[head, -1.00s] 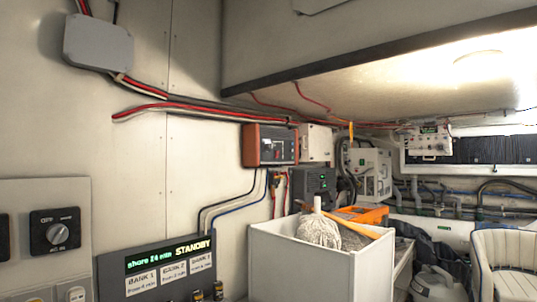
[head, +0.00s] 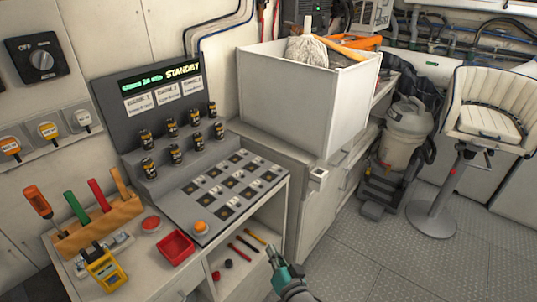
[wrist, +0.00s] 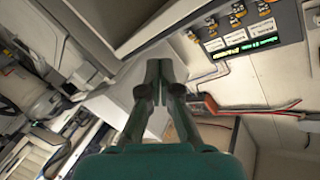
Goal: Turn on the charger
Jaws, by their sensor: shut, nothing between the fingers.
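The charger station is a dark grey panel (head: 165,88) with a lit display reading STANDBY and three bank labels. Several black-and-gold cells (head: 172,131) stand in rows on its stepped front. A black rotary switch (head: 40,60) is on the wall plate at the upper left, its OFF mark legible. My gripper (head: 272,255) is at the bottom centre of the head view, shut and empty, in front of the bench and apart from the panel. In the wrist view its green fingers (wrist: 157,68) are together, and the panel (wrist: 232,48) shows tilted at the upper right.
The bench holds a tool rack (head: 98,222), yellow meter (head: 103,268), red tray (head: 175,248), orange button (head: 201,227) and a grid mat (head: 240,163). A white bin (head: 290,100) stands right of it. Clear floor (head: 400,260) lies toward the stool (head: 490,120).

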